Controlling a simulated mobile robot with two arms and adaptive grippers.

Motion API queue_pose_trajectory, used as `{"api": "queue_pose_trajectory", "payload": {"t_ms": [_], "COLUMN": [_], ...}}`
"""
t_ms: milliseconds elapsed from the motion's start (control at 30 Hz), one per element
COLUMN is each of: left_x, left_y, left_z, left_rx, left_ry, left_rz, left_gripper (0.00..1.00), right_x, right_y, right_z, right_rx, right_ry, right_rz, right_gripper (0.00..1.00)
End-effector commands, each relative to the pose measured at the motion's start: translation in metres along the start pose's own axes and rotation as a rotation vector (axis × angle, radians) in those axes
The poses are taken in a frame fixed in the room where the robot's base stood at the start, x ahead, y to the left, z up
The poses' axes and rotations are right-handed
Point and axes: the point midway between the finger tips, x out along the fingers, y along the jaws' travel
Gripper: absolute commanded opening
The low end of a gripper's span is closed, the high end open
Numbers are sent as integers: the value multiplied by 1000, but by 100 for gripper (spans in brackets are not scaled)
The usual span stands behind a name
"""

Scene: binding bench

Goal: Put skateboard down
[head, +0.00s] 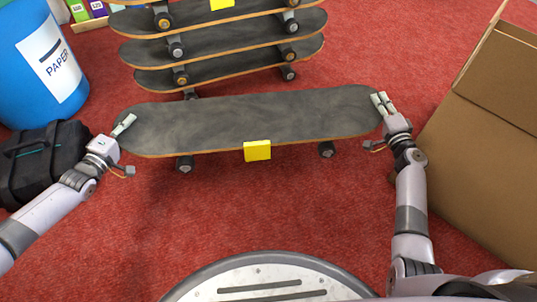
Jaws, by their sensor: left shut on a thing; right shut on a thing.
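A skateboard (245,122) with a dark grey deck, pale wooden edge and a yellow tag (257,150) on its near side is held level in front of me. Its wheels show below the deck. My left gripper (121,127) is shut on the board's left end. My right gripper (382,104) is shut on its right end. The lower fingers are hidden under the deck. I cannot tell whether the wheels touch the floor.
A stack of several similar skateboards (215,62) stands just behind. A blue paper bin (18,80) and a black bag (42,165) are at the left. A large cardboard box (485,150) stands at the right. Red carpet (255,205) is clear in front of the board.

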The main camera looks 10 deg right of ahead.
Motion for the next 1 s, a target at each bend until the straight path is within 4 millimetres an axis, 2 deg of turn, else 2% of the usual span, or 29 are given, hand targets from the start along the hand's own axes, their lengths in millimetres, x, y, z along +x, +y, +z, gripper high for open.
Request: {"api": "queue_pose_trajectory", "payload": {"t_ms": [33, 467, 1000], "left_x": [1, 1, 3], "left_y": [5, 3, -19], "left_z": [-3, -3, 2], "left_rx": [-5, -5, -3], "left_ry": [5, 5, 5], "left_rz": [11, 11, 10], "left_gripper": [0, 0, 0], "right_x": [1, 1, 0], "right_y": [-4, -1, 22], "right_z": [-3, -2, 5], "right_rx": [1, 2, 5], "right_ry": [5, 5, 6], "right_rz": [-6, -6, -3], "right_gripper": [0, 0, 0]}}
